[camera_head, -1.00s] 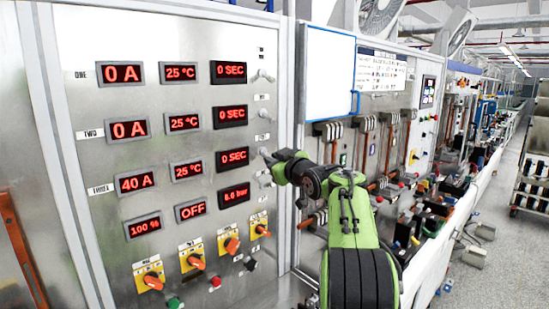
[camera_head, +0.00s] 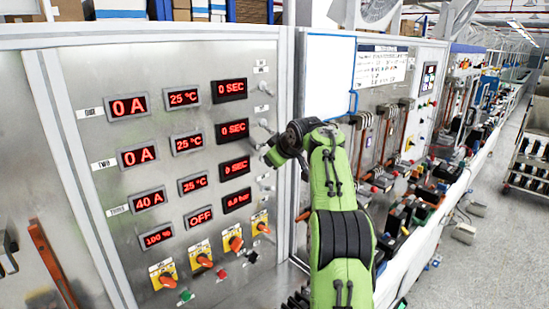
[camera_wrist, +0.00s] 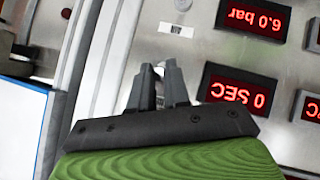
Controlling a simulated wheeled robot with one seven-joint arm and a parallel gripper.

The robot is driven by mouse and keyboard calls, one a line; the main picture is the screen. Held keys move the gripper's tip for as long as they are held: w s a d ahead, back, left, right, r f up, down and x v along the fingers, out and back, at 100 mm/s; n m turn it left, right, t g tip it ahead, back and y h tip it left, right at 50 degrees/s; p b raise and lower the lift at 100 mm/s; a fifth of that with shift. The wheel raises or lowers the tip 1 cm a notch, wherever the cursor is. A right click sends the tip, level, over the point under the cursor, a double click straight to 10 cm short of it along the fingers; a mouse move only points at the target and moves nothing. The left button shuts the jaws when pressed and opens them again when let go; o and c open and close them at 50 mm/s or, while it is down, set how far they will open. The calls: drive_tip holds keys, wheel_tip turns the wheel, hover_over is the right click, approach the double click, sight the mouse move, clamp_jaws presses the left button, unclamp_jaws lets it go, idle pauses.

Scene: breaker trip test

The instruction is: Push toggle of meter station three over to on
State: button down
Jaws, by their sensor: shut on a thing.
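The toggle of station three (camera_wrist: 172,66) shows as a small pale metal tip between my fingers in the wrist view. My gripper (camera_wrist: 158,85) is shut on it, beside the row-three 0 SEC display (camera_wrist: 238,88), which appears upside down there. In the head view my gripper (camera_head: 272,157) is at the right edge of the panel, level with the row labelled THREE (camera_head: 118,210), which reads 40 A (camera_head: 149,200). My wrist and fingers hide the toggle in that view, and I cannot tell its on or off position.
Two similar toggles (camera_head: 265,88) (camera_head: 265,124) sit higher in the same column. Orange rotary switches (camera_head: 163,275) and small buttons line the panel's bottom. A second bench with breakers and cables (camera_head: 400,190) stands to the right.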

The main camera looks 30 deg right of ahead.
drive_tip(key=shift+w+r+g, duration=0.1)
drive_tip(key=shift+r+g, duration=0.25)
drive_tip(key=shift+g, duration=0.05)
idle(0.5)
drive_tip(key=c, duration=1.1)
unclamp_jaws()
drive_tip(key=shift+a, duration=0.15)
drive_tip(key=v, duration=1.5)
drive_tip(key=shift+s+r+b, duration=0.15)
drive_tip(key=shift+s+b, duration=0.15)
